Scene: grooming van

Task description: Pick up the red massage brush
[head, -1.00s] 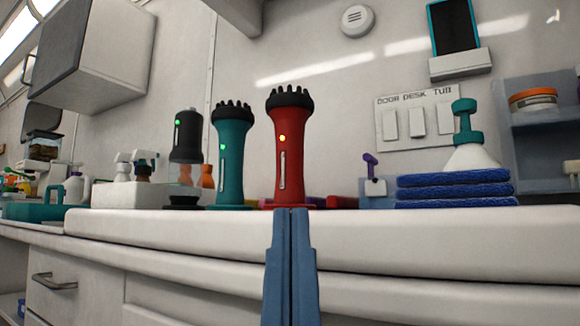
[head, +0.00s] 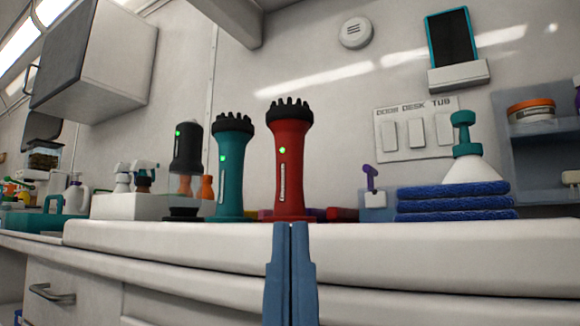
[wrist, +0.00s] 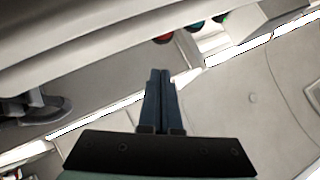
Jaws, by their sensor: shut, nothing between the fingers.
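The red massage brush (head: 290,165) stands upright on the white counter in the head view, with a black bristled head and a green light on its handle. A teal brush (head: 232,170) of the same shape stands just left of it. My gripper (head: 290,226) is shut and empty, its blue fingers in front of the counter edge, lower in the picture than the red brush's base. In the wrist view my shut gripper (wrist: 160,73) points toward the counter side, and a small red patch and a teal patch show near the top edge; I cannot tell which parts these are.
A dark device (head: 187,150) and a white box (head: 130,206) with spray bottles stand left of the brushes. Folded blue towels (head: 455,202) with a white bottle (head: 470,165) on top lie to the right. The counter's front edge (head: 180,240) lies behind my fingers.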

